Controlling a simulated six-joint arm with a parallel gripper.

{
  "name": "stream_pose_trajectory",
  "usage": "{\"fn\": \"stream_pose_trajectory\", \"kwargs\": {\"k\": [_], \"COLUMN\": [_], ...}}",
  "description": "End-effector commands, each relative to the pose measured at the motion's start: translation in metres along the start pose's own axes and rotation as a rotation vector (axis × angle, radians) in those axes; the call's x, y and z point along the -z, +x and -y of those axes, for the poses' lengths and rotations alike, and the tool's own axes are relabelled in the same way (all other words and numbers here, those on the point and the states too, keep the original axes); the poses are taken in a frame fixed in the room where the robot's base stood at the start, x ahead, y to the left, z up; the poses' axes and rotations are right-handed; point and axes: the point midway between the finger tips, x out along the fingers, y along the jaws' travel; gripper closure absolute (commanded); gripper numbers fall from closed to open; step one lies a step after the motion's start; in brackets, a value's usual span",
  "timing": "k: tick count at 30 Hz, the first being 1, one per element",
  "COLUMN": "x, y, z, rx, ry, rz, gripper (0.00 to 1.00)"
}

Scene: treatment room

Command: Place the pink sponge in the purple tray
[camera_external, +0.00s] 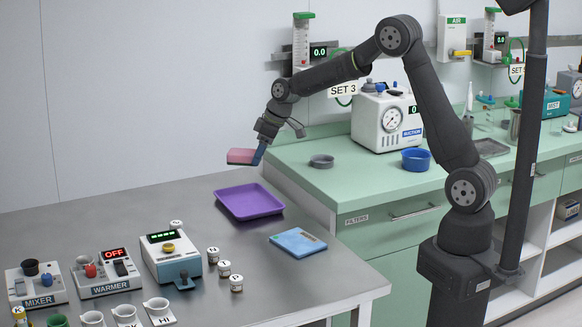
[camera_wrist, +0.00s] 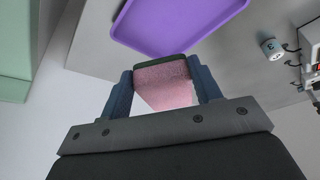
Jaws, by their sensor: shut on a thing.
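The pink sponge (camera_external: 241,156) is held in my gripper (camera_external: 259,153), raised above the metal table. In the wrist view the sponge (camera_wrist: 163,86) sits between the two blue fingers of my gripper (camera_wrist: 163,88), which are shut on it; a dark green layer shows along its far edge. The purple tray (camera_external: 249,201) lies flat and empty on the metal table, below the sponge and slightly to its right in the external view. In the wrist view the tray (camera_wrist: 175,30) is beyond the sponge, cut off by the top edge.
A blue flat item (camera_external: 298,242) lies right of the tray. A mixer (camera_external: 38,285), a warmer (camera_external: 105,272), a white device (camera_external: 172,257) and several small jars (camera_external: 224,269) stand to the left and front. A green counter (camera_external: 370,180) stands behind at the right.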

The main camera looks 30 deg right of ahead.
Motion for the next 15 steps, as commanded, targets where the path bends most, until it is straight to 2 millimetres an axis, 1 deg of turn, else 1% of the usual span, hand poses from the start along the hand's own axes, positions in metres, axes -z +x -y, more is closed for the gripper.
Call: {"fn": "stream_pose_trajectory", "kwargs": {"k": [1, 3, 6, 10, 13, 15], "x": [-0.02, -0.043, -0.071, -0.093, -0.1, -0.098], "y": [-0.009, -0.017, -0.026, -0.033, -0.033, -0.026], "z": [-0.008, -0.015, -0.022, -0.026, -0.025, -0.02], "rx": [-0.013, -0.028, -0.046, -0.06, -0.064, -0.064], "ry": [0.031, 0.065, 0.103, 0.134, 0.144, 0.145], "rz": [0.001, 0.001, 0.002, 0.003, 0.004, 0.005], "gripper": [0.63, 0.63, 0.63, 0.63, 0.63, 0.63]}}
